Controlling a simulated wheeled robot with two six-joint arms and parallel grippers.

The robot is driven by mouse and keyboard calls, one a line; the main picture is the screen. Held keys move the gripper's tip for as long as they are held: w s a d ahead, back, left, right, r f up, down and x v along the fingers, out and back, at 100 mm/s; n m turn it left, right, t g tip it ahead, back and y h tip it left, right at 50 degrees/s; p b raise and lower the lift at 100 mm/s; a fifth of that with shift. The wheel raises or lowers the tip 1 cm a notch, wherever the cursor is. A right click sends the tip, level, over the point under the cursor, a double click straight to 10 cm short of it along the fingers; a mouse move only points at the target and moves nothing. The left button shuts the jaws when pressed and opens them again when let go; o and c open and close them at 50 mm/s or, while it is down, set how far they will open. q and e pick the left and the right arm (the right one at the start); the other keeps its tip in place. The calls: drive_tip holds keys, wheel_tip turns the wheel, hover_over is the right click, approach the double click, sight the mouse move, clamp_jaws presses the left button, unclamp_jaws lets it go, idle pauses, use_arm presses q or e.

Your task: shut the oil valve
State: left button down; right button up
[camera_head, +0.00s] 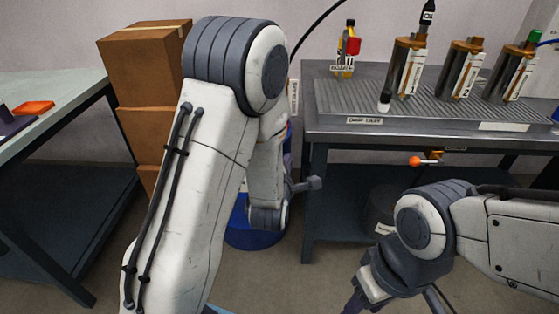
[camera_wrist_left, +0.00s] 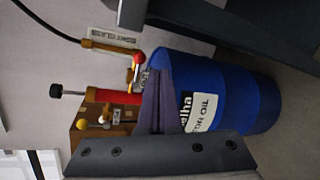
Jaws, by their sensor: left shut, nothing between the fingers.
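A blue drum (camera_wrist_left: 232,95) with a white motor-oil label fills the middle right of the left wrist view. Its lower part (camera_head: 255,232) shows behind my left arm in the head view. Beside it are a red pump cylinder (camera_wrist_left: 118,97) and a small lever with a red ball knob (camera_wrist_left: 137,58) on a brass fitting. I cannot tell for certain whether this is the oil valve. My left gripper (camera_wrist_left: 158,75) is shut and empty, its fingers overlapping the drum's near edge in the picture. My right gripper (camera_head: 362,298) is partly cut off at the bottom of the head view.
Brown boxes (camera_head: 140,65) are stacked at left beside another table (camera_head: 60,90). A yellow ball (camera_wrist_left: 82,125) shows near the pump.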

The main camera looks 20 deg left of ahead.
use_arm(q)
drive_tip(key=a+f+n+t+y+b, duration=0.2)
drive_tip(key=a+f+n+b, duration=0.1)
drive_tip(key=a+n, duration=0.2)
drive_tip(key=shift+s+a+f+t+y, duration=0.2)
drive_tip(key=shift+a+f+t+y, duration=0.1)
drive_tip(key=shift+f, duration=0.05)
use_arm(e)
wheel_tip(320, 180, down, 5)
drive_tip(key=shift+f, duration=0.2)
use_arm(q)
drive_tip(key=d+r+b+x, duration=0.1)
drive_tip(key=b+x, duration=0.3)
drive_tip(key=x, duration=0.9)
drive_tip(key=shift+w+d+r, duration=0.25)
drive_tip(key=shift+d+r, duration=0.1)
drive_tip(key=shift+d, duration=0.25)
use_arm(e)
drive_tip(key=shift+f, duration=2)
use_arm(q)
drive_tip(key=shift+d, duration=0.1)
use_arm(e)
drive_tip(key=shift+a, duration=0.1)
